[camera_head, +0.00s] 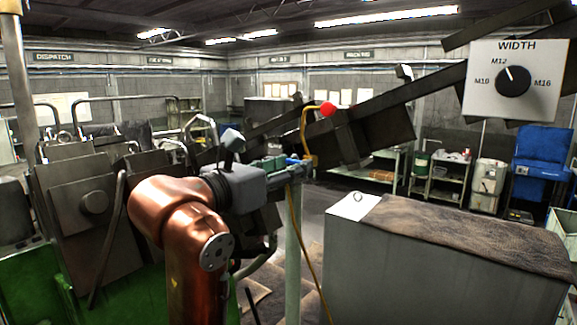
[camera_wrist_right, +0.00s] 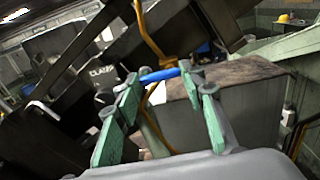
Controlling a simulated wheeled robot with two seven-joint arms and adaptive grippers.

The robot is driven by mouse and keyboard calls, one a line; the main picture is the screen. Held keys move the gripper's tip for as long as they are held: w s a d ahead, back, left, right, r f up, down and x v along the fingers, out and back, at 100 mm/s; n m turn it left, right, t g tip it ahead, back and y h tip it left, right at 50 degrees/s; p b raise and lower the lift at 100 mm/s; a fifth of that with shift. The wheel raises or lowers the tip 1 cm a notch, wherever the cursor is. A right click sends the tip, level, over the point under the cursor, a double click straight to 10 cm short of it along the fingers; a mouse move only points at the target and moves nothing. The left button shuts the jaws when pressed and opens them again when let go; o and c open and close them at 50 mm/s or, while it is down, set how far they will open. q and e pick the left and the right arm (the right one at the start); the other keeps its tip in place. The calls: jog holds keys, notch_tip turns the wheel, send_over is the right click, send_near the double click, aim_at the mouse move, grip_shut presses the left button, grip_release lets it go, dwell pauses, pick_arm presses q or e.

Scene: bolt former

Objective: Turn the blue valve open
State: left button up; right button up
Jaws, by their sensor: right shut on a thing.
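The blue valve handle (camera_wrist_right: 160,75) is a short blue bar on a thin yellow pipe (camera_wrist_right: 149,36). In the head view only a bit of the blue valve handle (camera_head: 292,161) shows, at the top of a pale green post (camera_head: 293,250). My right gripper (camera_head: 284,164) reaches it from the left with green fingers. In the right wrist view my right gripper (camera_wrist_right: 161,80) has a finger at each end of the blue bar and is shut on it. The bar looks nearly level in that view. My left gripper is not in view.
A grey cabinet with a brown cover (camera_head: 475,235) stands right of the post. A WIDTH dial panel (camera_head: 515,80) is at the upper right. Dark machinery (camera_head: 85,215) fills the left.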

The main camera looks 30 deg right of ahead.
jog(key=c, duration=0.4)
jog(key=shift+r+m, duration=0.1)
jog(key=shift+m, duration=0.2)
jog(key=shift+r+m, duration=0.15)
jog(key=shift+m, duration=0.85)
jog(key=m, duration=0.3)
jog(key=m+p, duration=0.1)
jog(key=m, duration=0.1)
jog(key=shift+s+r, duration=0.2)
jog(key=shift+r, duration=0.05)
jog(key=m, duration=0.5)
jog(key=shift+s+d+r, duration=0.15)
jog(key=shift+r, duration=0.05)
jog(key=m, duration=0.5)
jog(key=shift+s+d, duration=0.1)
jog(key=shift+s, duration=0.2)
jog(key=shift+m, duration=0.3)
jog(key=o, duration=1.1)
